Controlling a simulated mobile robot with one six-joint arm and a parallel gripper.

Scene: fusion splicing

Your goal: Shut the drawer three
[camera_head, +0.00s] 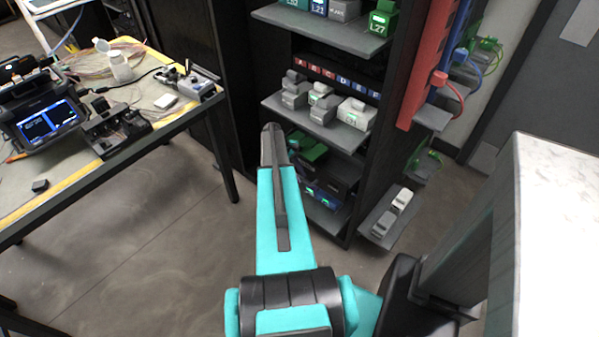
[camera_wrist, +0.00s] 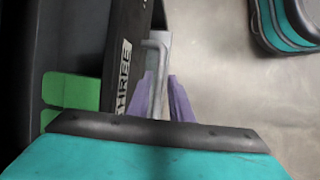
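Drawer three's black front (camera_wrist: 125,45), with white lettering reading THREE, stands on edge in the wrist view. A grey metal handle (camera_wrist: 158,65) sticks out from its right side. My gripper (camera_wrist: 164,98) has purple fingers close on both sides of the handle, with little gap, and appears shut on it. Green blocks (camera_wrist: 70,92) show in a dark space left of the front, so the drawer looks pulled out. In the head view my arm reaches toward the lower part of the shelf, and the drawer and gripper are hidden or cannot be made out.
A dark shelf unit (camera_head: 318,113) holds grey and green devices. A work table (camera_head: 68,187) with a splicer (camera_head: 45,120) and cables stands at left. A white-topped block (camera_head: 560,200) is close at right. Clear floor (camera_head: 150,240) lies between table and shelf.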

